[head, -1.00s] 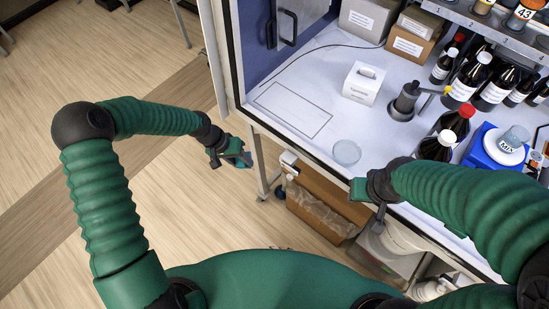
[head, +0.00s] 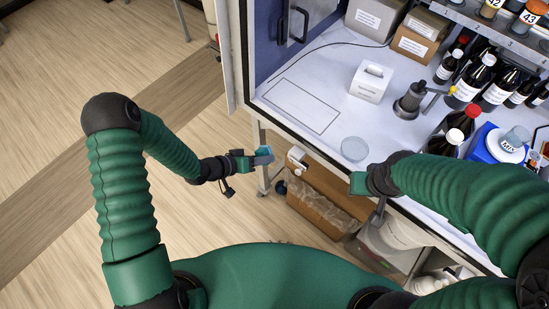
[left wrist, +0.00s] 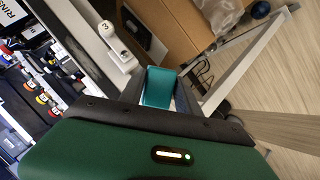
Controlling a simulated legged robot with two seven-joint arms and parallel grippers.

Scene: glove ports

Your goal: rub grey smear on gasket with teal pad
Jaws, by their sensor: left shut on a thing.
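My left gripper (head: 258,157) is shut on the teal pad (head: 264,153), in the air left of the cabinet's front edge. In the left wrist view the pad (left wrist: 158,88) sits between the fingers and appears to touch nothing else. My right gripper (head: 360,184) is at the front edge of the worktop, seen from above and partly hidden by its own arm. Its jaw opening cannot be made out. I cannot pick out the gasket or the grey smear in either view.
The white worktop (head: 330,75) holds a tissue box (head: 371,82), a round clear dish (head: 354,149), a grey stand (head: 409,101) and several dark bottles. A cardboard box (head: 325,200) with a liner stands below the worktop's front edge.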

